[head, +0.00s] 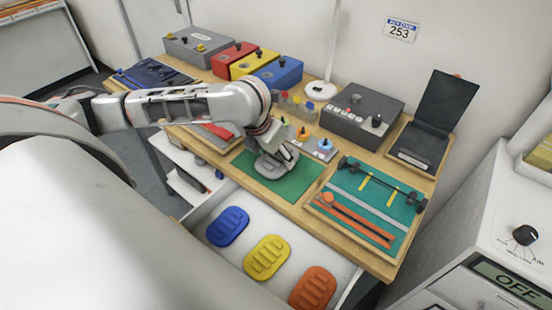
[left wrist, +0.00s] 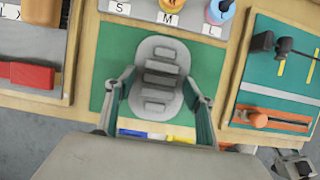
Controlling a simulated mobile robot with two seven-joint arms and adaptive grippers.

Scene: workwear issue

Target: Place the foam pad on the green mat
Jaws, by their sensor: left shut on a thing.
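The grey foam pad (head: 268,169), oval with raised ribs, is over the green mat (head: 301,182) on the wooden table. My left gripper (head: 279,157) is shut on the pad from above. In the left wrist view, the fingers (left wrist: 160,88) hold the two sides of the pad (left wrist: 158,54), with the green mat (left wrist: 103,64) showing around it. I cannot tell whether the pad touches the mat or hangs just above it.
An open white drawer in front holds blue (head: 228,226), yellow (head: 267,257) and orange (head: 313,288) pads. A teal tool board (head: 362,215) lies right of the mat. A grey control box (head: 362,113) and coloured boxes (head: 278,74) stand behind.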

